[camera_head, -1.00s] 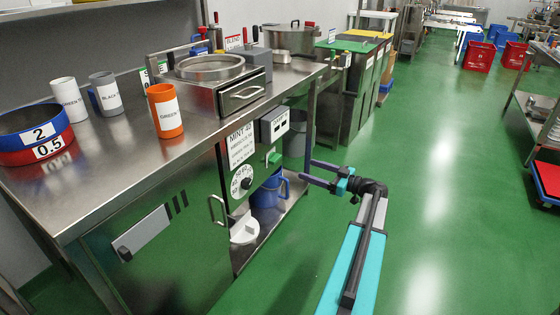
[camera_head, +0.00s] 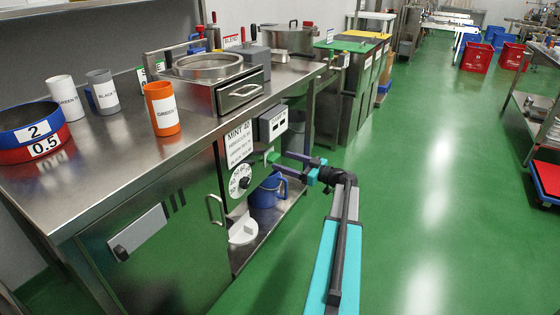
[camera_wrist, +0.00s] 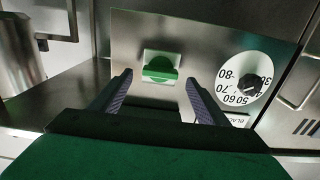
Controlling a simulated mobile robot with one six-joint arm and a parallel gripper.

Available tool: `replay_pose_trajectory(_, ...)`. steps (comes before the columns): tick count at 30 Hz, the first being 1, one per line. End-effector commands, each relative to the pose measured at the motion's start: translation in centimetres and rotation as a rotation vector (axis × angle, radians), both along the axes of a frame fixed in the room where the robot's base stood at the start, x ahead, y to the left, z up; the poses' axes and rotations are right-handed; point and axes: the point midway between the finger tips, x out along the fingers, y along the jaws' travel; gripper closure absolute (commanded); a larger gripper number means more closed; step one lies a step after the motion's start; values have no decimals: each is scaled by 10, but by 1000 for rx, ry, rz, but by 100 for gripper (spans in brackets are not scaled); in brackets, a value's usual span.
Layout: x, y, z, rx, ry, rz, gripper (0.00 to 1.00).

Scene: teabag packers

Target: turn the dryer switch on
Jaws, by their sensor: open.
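The dryer switch is a green rocker (camera_wrist: 160,70) on a pale plate, set in the dryer's metal panel in the wrist view. It also shows as a small green switch in the head view (camera_head: 271,157), partly by my fingertips. My gripper (camera_wrist: 158,79) is open and empty, one finger on each side of the switch as seen from the wrist. In the head view my gripper (camera_head: 282,162) is close in front of the panel. I cannot tell whether the fingers touch it. The dryer front (camera_head: 165,265) is the steel cabinet.
A white temperature dial (camera_wrist: 244,84) is right of the switch in the wrist view. A display box (camera_head: 273,125) sits above the switch. A blue jug (camera_head: 265,193) stands on the lower shelf. Green floor (camera_head: 420,200) is clear to the right.

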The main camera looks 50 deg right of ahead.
Motion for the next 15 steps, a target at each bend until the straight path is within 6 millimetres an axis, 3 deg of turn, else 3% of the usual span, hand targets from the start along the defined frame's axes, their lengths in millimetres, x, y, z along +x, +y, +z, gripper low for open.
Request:
replay_pose_trajectory(6, 25, 6, -1, 0, 0, 1, 31)
replay_pose_trajectory(15, 35, 9, 0, 0, 0, 0, 31)
